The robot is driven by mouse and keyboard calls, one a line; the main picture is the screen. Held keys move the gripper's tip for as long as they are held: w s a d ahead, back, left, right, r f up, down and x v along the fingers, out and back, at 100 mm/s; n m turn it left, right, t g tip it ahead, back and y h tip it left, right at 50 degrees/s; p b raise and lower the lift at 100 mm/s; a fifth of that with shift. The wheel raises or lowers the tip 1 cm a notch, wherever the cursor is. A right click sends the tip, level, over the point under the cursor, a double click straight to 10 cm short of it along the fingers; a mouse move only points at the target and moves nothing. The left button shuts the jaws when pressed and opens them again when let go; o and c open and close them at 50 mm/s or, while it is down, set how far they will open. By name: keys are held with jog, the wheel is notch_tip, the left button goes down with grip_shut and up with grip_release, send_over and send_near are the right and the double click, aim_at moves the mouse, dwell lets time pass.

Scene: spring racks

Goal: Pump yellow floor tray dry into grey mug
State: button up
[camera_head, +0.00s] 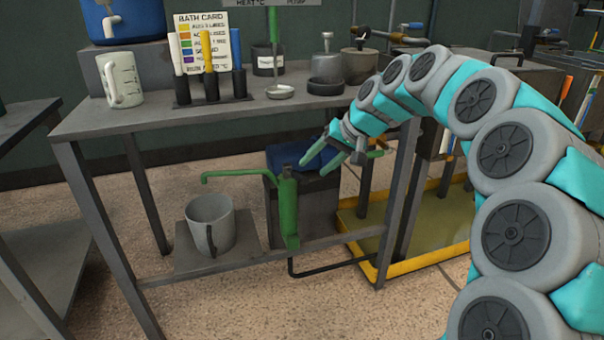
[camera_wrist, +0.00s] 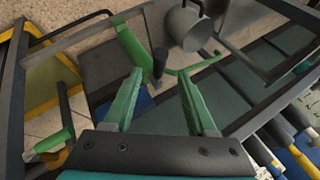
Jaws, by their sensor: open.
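The yellow floor tray (camera_head: 424,262) stands on the floor at right under the rack and holds murky liquid; its edge shows at left in the wrist view (camera_wrist: 28,128). The green hand pump (camera_head: 289,212) stands upright beside the low shelf, its spout reaching left over the grey mug (camera_head: 217,222). The mug stands upright on that shelf; its inside is mostly hidden. In the wrist view the mug (camera_wrist: 190,28) is at the top, and the pump's dark handle (camera_wrist: 160,58) appears between my fingertips. My gripper (camera_head: 313,168) is open and empty, above and right of the pump top.
A dark hose (camera_head: 322,271) runs from the pump towards the tray. The bench top (camera_head: 150,115) above carries a white jug (camera_head: 121,80), coloured-handled tools (camera_head: 209,70) and a bath card. A blue item (camera_head: 305,155) lies on a dark block behind the pump. Rack legs stand close by.

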aim_at(302, 178)
jog(key=x, duration=0.7)
jog(key=shift+a+f+p, duration=0.1)
jog(key=shift+f+p, duration=0.1)
jog(key=shift+p, duration=0.1)
grip_shut()
dwell(1.1)
